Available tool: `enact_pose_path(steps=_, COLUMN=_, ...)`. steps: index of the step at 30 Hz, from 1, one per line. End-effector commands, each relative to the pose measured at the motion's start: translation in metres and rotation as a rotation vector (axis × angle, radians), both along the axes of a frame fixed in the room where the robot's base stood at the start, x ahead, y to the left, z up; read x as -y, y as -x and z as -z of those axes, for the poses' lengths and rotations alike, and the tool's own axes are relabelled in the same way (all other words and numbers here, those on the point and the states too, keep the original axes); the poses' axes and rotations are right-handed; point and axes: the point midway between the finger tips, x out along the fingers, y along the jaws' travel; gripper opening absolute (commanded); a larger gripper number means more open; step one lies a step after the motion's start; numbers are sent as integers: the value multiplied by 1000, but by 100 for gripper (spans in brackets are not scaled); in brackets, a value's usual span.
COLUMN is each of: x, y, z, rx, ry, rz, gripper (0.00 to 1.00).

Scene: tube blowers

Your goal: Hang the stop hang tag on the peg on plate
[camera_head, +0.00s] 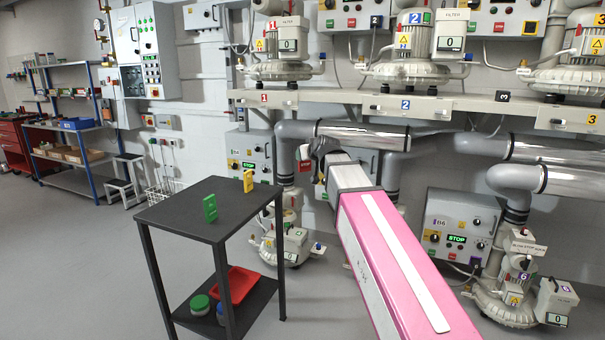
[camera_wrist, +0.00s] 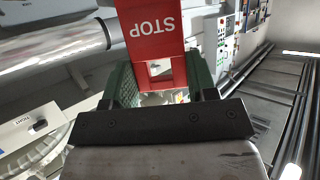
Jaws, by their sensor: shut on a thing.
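The stop hang tag (camera_wrist: 150,28) is red with white lettering that reads upside down in the wrist view. It has a square opening near its edge between my fingers. My gripper (camera_wrist: 160,85) has green fingers, one on each side of the tag, and is shut on it. In the head view the red tag (camera_head: 305,167) shows small at the end of my pink and white arm, in front of the wall pipes. I cannot make out the peg or its plate for certain in either view.
A dark two-shelf table (camera_head: 185,215) stands at left with a green tag (camera_head: 210,209) and a yellow tag (camera_head: 248,181) on top. A red tray (camera_head: 236,284) lies below. Pipes (camera_head: 360,132), blowers and control boxes (camera_head: 455,228) crowd the wall. The left floor is free.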

Motion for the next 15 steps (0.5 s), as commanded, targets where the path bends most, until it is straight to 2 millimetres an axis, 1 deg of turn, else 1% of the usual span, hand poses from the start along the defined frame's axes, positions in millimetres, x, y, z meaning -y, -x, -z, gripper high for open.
enact_pose_path(steps=1, x=26, y=-7, z=-3, rx=2, ry=1, rz=56, gripper=30)
enact_pose_path(steps=2, x=39, y=-10, z=-5, rx=2, ry=1, rz=88, gripper=30)
enact_pose_path(steps=3, x=58, y=-14, z=-8, rx=2, ry=0, rz=131, gripper=30)
enact_pose_path(steps=5, x=83, y=-19, z=-11, rx=3, ry=1, rz=190, gripper=30)
enact_pose_path(steps=6, x=99, y=-21, z=-14, rx=2, ry=0, rz=227, gripper=30)
enact_pose_path(steps=9, x=133, y=-25, z=-18, rx=2, ry=1, rz=302, gripper=30)
enact_pose_path(steps=12, x=157, y=-27, z=-22, rx=0, ry=0, rz=356, gripper=30)
enact_pose_path(steps=15, x=171, y=-27, z=-24, rx=0, ry=-1, rz=387, gripper=30)
